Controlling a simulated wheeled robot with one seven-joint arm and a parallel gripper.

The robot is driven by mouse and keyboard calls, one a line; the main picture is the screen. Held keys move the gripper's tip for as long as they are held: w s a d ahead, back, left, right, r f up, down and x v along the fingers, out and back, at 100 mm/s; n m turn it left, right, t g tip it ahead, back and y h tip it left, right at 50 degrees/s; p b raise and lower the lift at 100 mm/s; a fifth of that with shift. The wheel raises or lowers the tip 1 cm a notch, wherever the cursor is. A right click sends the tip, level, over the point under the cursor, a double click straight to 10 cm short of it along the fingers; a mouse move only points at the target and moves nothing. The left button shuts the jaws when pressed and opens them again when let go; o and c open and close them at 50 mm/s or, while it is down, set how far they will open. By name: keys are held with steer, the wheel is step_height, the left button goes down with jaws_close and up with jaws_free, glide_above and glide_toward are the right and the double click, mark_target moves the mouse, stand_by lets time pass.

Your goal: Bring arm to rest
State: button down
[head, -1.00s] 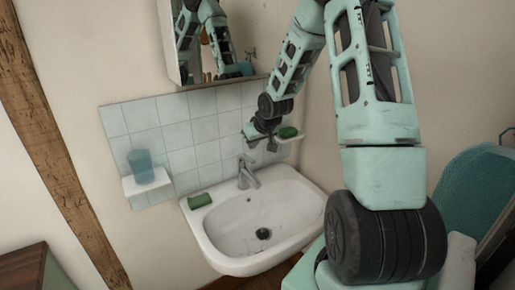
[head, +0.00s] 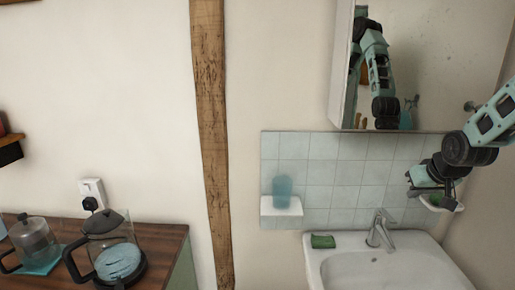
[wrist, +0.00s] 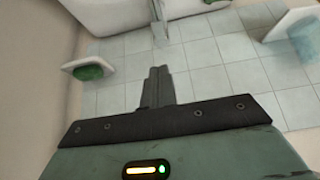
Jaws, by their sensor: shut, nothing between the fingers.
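My gripper (head: 415,188) is at the right of the head view, in front of the tiles beside the small right soap dish (head: 456,207) and partly overlapping it. In the wrist view my gripper (wrist: 158,82) has its fingers together with nothing between them. The soap dish (wrist: 72,66) with a green soap (wrist: 90,72) shows left of the fingers there, apart from them. Most of my arm is cut off by the right edge of the head view.
A white sink (head: 375,268) with a tap (head: 380,228) and green soap (head: 323,241) lies below. A mirror cabinet (head: 343,75) hangs above. A left shelf (head: 281,207) holds a blue cup (head: 282,187). A coffee pot (head: 112,255) stands on a wooden counter (head: 165,238).

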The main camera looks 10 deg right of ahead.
steer(key=s+a+f+n+g+y+b, duration=0.1)
steer(key=s+a+n+g, duration=0.15)
steer(key=a, duration=1.05)
steer(key=s+a+n+g+y+b, duration=0.1)
steer(key=a+n, duration=0.2)
steer(key=a, duration=1.1)
steer(key=s+a+n+g, duration=0.1)
steer(key=s+a+n, duration=0.1)
steer(key=s+a, duration=0.5)
steer(key=s+a+n+g, duration=0.2)
steer(key=s+a, duration=0.6)
steer(key=s, duration=0.5)
steer(key=shift+a+f+n+b, duration=0.2)
steer(key=shift+n+b, duration=0.25)
steer(key=shift+n, duration=0.3)
